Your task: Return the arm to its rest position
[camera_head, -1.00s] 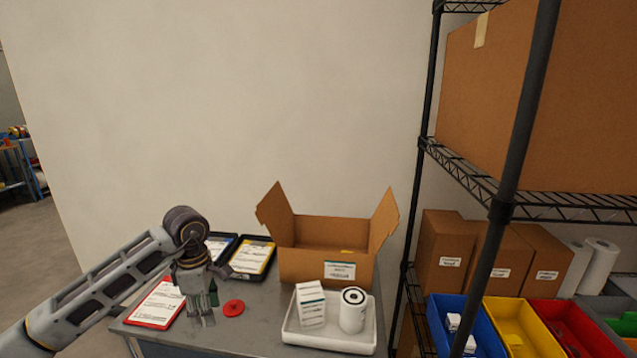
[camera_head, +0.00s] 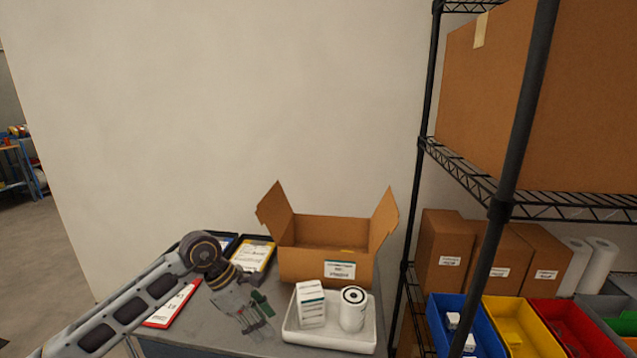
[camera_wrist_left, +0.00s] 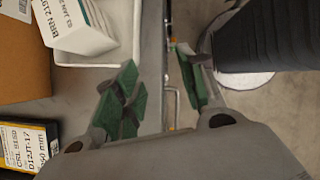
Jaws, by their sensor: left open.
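My left arm comes in from the left in the head view. Its gripper (camera_head: 258,324) hangs over the front part of the grey table (camera_head: 190,335), just left of the white tray. In the left wrist view the gripper (camera_wrist_left: 155,92) is open, with its green-padded fingers spread and nothing between them. The table edge and floor show beneath. My right gripper is in neither view.
The white tray (camera_head: 330,341) holds a small white box (camera_head: 311,305) and a white cylinder (camera_head: 353,310). An open cardboard box (camera_head: 325,265) stands behind. A red-framed sheet (camera_head: 174,305) lies left. A black shelving rack (camera_head: 497,210) with bins stands right.

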